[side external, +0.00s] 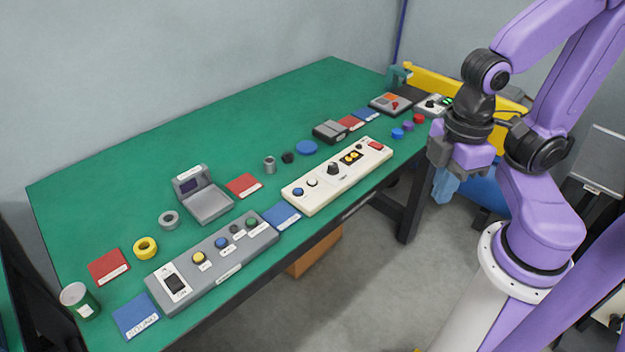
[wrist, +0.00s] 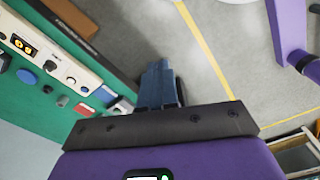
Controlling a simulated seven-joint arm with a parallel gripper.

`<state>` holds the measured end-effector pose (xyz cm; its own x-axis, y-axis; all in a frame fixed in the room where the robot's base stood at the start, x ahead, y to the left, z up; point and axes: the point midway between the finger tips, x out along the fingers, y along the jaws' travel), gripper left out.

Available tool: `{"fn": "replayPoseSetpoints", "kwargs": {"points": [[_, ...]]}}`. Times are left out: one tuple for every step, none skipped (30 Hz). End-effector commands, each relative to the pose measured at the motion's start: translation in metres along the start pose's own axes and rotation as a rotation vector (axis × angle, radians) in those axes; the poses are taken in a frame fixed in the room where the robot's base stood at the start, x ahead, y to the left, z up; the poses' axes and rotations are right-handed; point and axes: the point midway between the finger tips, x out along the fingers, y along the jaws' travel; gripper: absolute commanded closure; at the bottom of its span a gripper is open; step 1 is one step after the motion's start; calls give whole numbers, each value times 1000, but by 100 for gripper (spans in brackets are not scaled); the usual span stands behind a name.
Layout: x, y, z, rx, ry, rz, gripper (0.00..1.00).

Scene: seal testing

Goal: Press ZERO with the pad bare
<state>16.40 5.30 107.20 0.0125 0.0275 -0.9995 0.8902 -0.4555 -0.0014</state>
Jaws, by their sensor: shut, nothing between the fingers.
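A grey scale-like device with a raised screen (side external: 191,185) stands on the left half of the green table in the side view. Its flat pad (side external: 208,206) is bare. In front of it lies a long grey control panel (side external: 215,262) with a rocker switch (side external: 175,283) and yellow (side external: 198,258), blue (side external: 222,243), dark (side external: 235,229) and green (side external: 251,223) buttons. Their labels are too small to read, so I cannot tell which is ZERO.
A cream panel (side external: 338,176) with knobs and buttons lies right of the grey one. Red and blue mats, a yellow ring (side external: 145,248), a grey ring (side external: 169,220) and a green can (side external: 80,301) stand around. The table's back middle is clear.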

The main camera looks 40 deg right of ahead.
Motion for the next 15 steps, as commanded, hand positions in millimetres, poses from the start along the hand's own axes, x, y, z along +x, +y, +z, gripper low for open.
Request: {"fn": "replayPoseSetpoints", "kwargs": {"points": [[0, 0, 0, 0, 0, 0, 100], [0, 0, 0, 0, 0, 0, 100], [0, 0, 0, 0, 0, 0, 100], [0, 0, 0, 0, 0, 0, 100], [0, 0, 0, 0, 0, 0, 100], [0, 0, 0, 0, 0, 0, 100], [0, 0, 0, 0, 0, 0, 100], [0, 0, 0, 0, 0, 0, 100], [0, 0, 0, 0, 0, 0, 100], [0, 0, 0, 0, 0, 0, 100], [0, 0, 0, 0, 0, 0, 100], [0, 0, -1, 1, 2, 0, 100], [1, 1, -3, 1, 5, -1, 100], [2, 2, -5, 2, 9, -1, 100], [3, 4, -9, 5, 18, -2, 100]]}}
